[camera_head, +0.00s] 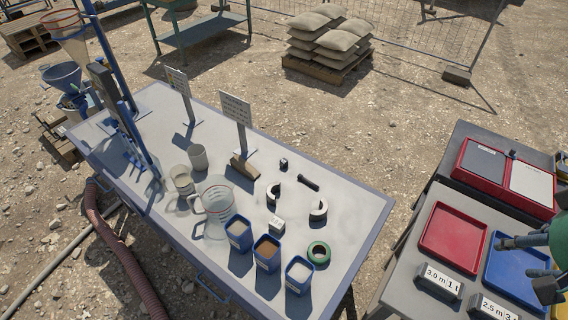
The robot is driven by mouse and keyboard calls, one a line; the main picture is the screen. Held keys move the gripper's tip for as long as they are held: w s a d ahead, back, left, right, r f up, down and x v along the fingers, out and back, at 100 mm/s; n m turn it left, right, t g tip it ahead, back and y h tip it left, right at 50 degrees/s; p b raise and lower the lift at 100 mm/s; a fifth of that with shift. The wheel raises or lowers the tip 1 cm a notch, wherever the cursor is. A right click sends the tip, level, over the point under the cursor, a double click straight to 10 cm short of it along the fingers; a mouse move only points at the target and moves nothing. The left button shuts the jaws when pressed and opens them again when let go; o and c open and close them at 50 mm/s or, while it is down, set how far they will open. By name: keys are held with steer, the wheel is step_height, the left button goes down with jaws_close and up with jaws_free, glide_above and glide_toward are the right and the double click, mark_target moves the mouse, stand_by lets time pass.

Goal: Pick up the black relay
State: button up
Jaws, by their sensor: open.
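A small black block with a pale mark, which looks like the black relay (283,164), sits on the light-topped table (345,190), right of the standing sign. My gripper (522,268) shows at the right edge, partly cut off by the frame, with dark fingers apart below a green body. It is over the blue tray area of the right-hand table, far to the right of the black block. Nothing shows between the fingers.
Near the block are a short black rod (308,182), pale rings (318,210), a green ring (319,252), a white cube (277,226), blue tubs (239,233) and a clear jug (216,203). A sign (237,110) stands behind. Red (453,238) and blue (513,275) trays lie right.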

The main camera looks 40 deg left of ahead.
steer(key=w+a+r+n+g+p, duration=0.25)
steer(key=w+a+n, duration=0.95)
steer(key=w+a, duration=1.05)
steer(key=w+a+f+n+p, duration=0.1)
steer(key=w+a+f+n, duration=0.35)
steer(key=a, duration=0.45)
steer(key=w+a+f+n+p, duration=0.1)
steer(key=w+a+f+n, duration=0.2)
steer(key=w+a+f, duration=0.5)
steer(key=s+a+f+n, duration=0.2)
steer(key=a+f+n, duration=0.1)
steer(key=a+f, duration=0.5)
steer(key=s+a+f+n+g+p, duration=0.1)
steer(key=a+f+n, duration=0.3)
steer(key=a+f, duration=0.4)
steer(key=s+a+f+n+g+p, duration=0.1)
steer(key=s+a+f+n, duration=0.2)
steer(key=a+f, duration=0.5)
steer(key=a+n, duration=0.1)
steer(key=a, duration=0.5)
steer(key=shift+s, duration=0.25)
steer(key=shift+f+g, duration=0.25)
glide_above(285, 160)
steer(key=shift+w+f, duration=0.1)
steer(key=shift+f, duration=4)
